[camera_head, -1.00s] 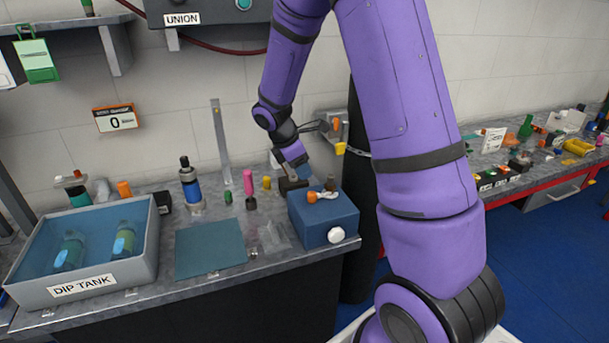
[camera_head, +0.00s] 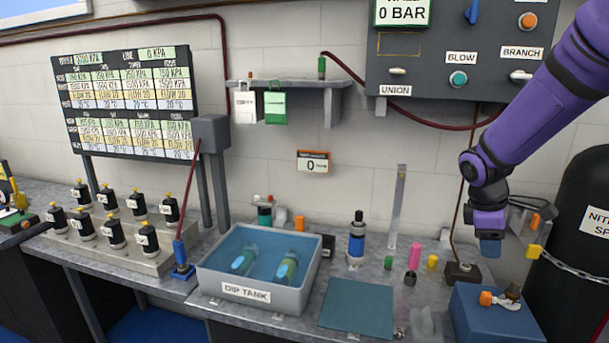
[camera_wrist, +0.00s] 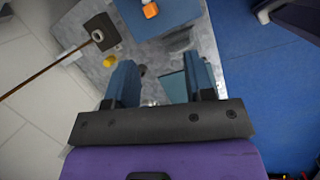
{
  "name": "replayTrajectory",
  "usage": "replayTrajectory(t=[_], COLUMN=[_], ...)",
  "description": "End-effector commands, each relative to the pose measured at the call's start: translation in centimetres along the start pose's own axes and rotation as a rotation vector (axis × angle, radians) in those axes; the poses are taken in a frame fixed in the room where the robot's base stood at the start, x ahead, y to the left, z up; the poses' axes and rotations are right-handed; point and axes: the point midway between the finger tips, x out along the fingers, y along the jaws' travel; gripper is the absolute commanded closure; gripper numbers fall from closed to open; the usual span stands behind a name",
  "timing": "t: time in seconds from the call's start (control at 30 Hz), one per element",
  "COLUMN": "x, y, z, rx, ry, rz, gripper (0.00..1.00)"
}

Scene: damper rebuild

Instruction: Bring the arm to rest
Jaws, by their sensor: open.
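My purple arm comes in from the right in the head view. My gripper (camera_head: 488,247) hangs pointing down above the right part of the bench, near the dark block (camera_head: 462,272) and the blue box (camera_head: 492,318). In the wrist view my gripper (camera_wrist: 162,75) shows two blue fingers spread apart with nothing held between them. Below and beyond them are the grey bench top (camera_wrist: 105,70) and part of the teal mat (camera_wrist: 172,86).
The dip tank (camera_head: 285,298) holds two cylinders. A blue-and-black cylinder (camera_head: 357,240) stands behind the teal mat (camera_head: 357,308). A dark gas bottle (camera_head: 585,215) with a chain stands right of my gripper. The control panel (camera_head: 455,45) hangs above.

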Motion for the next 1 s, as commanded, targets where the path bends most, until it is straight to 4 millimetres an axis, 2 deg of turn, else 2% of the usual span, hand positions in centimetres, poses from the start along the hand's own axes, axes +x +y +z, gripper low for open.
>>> replayTrajectory(t=[0.03,0.2,0.5,0.8,1.0], x=[-1.6,-5.8,-11.7,-15.6,-16.9], y=[-0.8,-3.5,-9.3,-15.7,-19.6], z=[0.5,1.9,4.4,6.8,8.0], rx=[0.050,0.229,0.529,0.805,0.955], ry=[0.024,0.100,0.253,0.419,0.519], rz=[0.014,0.036,0.048,0.019,-0.021], gripper=[0.51,0.51,0.51,0.51,0.51])
